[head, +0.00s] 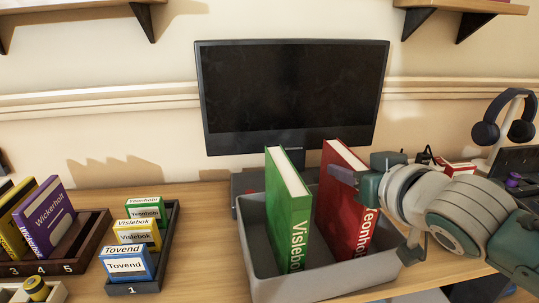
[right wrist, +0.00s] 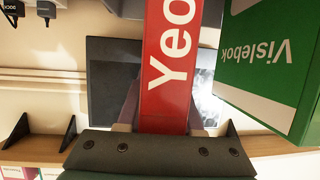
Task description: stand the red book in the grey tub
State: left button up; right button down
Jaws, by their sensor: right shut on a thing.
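The red book (head: 345,208) is upright, with its lower end within the grey tub's outline. I cannot tell whether it rests on the tub floor. My right gripper (head: 346,175) reaches in from the right and is shut on the red book near its upper part. In the right wrist view the fingers (right wrist: 163,122) sit on either side of the red book (right wrist: 168,60). The grey tub (head: 318,282) stands on the desk below the monitor. My left gripper is not in view.
A green book (head: 287,215) stands in the tub, left of the red one with a gap between. A monitor (head: 290,95) is behind. Racks with small boxes (head: 128,262) and a purple book (head: 50,220) are left. Headphones on a stand (head: 505,118) are at right.

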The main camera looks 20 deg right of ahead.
jog(key=c, duration=0.6)
grip_release()
jog(key=shift+o, duration=0.2)
jog(key=p+v, duration=0.3)
jog(key=v, duration=0.9)
jog(key=s+a+f+n+g+y, duration=0.1)
jog(key=s+a+g, duration=0.3)
jog(key=s, duration=0.4)
jog(key=s+a+f+n+g+y, duration=0.1)
jog(key=s+a+f+n+g, duration=0.1)
jog(key=s+a+f+g, duration=0.2)
jog(key=s+g, duration=0.2)
jog(key=s, duration=0.2)
jog(key=shift+f+n, duration=0.3)
jog(key=shift+f, duration=0.05)
